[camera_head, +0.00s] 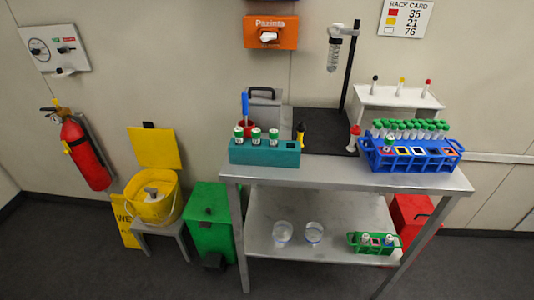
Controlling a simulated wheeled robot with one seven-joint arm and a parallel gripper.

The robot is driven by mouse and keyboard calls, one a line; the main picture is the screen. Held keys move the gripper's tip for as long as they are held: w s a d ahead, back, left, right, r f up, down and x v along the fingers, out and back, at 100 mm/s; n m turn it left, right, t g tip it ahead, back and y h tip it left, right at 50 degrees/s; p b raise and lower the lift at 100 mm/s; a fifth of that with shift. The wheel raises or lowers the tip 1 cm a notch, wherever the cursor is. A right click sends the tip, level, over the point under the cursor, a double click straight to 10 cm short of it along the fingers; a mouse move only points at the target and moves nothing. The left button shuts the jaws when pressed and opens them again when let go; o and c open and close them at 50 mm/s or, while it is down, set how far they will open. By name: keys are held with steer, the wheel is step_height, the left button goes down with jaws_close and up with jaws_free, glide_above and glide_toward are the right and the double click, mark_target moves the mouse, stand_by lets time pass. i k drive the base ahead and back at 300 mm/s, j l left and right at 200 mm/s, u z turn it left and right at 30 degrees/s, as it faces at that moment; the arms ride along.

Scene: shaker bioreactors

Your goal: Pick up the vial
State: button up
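Several vials are in view, and I cannot tell which one the task means. Green-capped vials (256,137) stand in a teal rack (264,157) at the table's left front. A blue rack (415,163) at the right holds several green-capped tubes (409,130) and has coloured squares on top. A red-topped piece (354,138) and a black and yellow piece (300,135) stand apart from the racks. My gripper is out of view.
The grey table (340,180) has free room between the racks. Its lower shelf (320,255) holds two clear cups (283,232) and a small green rack (372,247). A yellow bucket (153,198), green bin (209,220) and red bin (410,214) stand around it.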

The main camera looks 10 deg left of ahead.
mark_target(389, 140)
steer(key=u, duration=0.45)
steer(key=i+l+u, duration=0.35)
steer(key=l+u, duration=0.15)
steer(key=l, duration=0.15)
steer(key=i+l+u, duration=0.1)
steer(key=l+u, duration=0.2)
